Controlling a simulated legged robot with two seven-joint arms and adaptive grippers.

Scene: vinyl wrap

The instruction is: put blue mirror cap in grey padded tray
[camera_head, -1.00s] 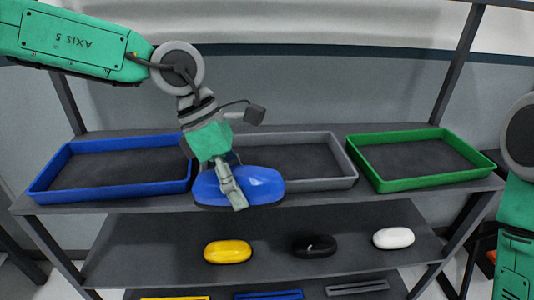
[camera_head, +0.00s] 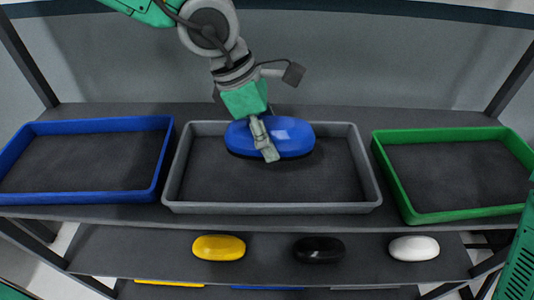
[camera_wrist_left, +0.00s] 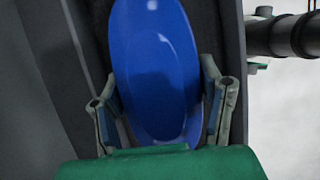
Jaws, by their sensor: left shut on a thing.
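The blue mirror cap (camera_head: 285,137) is a glossy rounded shell in the head view, within the outline of the grey padded tray (camera_head: 270,208), toward its back wall. My left gripper (camera_head: 266,150) is shut on the cap. In the left wrist view the two fingers (camera_wrist_left: 163,110) hold the blue cap (camera_wrist_left: 155,60) from both sides. I cannot tell whether the cap touches the tray's padding. The rest of the tray's dark floor is empty. My right gripper is out of view.
An empty blue tray (camera_head: 160,185) stands to the left and an empty green tray (camera_head: 408,208) to the right on the same shelf. Yellow (camera_head: 218,248), black (camera_head: 319,250) and white (camera_head: 414,248) caps lie on the shelf below.

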